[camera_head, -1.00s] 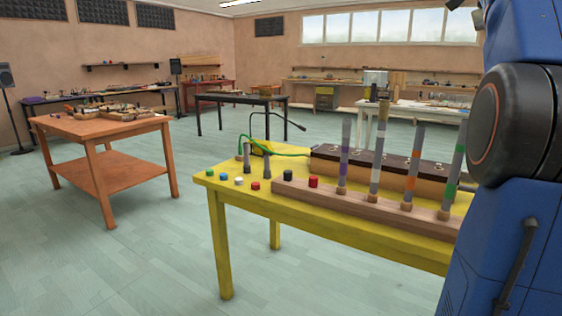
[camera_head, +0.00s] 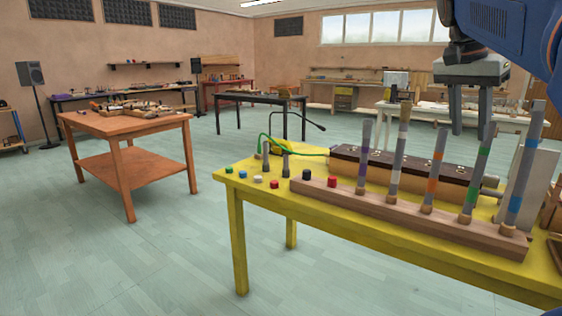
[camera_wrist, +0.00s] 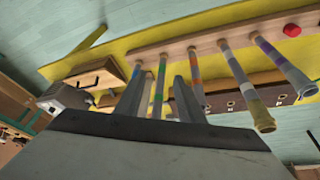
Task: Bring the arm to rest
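My gripper (camera_head: 471,125) hangs pointing down at the upper right of the head view, with a gap between its two grey fingers and nothing seen in it. It appears in front of and above the right part of the yellow table (camera_head: 400,245). My blue arm (camera_head: 505,25) reaches in from the top right corner. In the wrist view the gripper's fingers (camera_wrist: 158,95) are apart too, with the row of tubes beyond them. Most of my arm is out of view.
Several banded grey tubes (camera_head: 435,170) stand upright in a wooden base (camera_head: 400,208) on the yellow table. A dark-topped wooden box (camera_head: 395,165) lies behind them. Coloured caps (camera_head: 307,174) sit at the left end. An orange table (camera_head: 120,123) stands left, with clear floor between.

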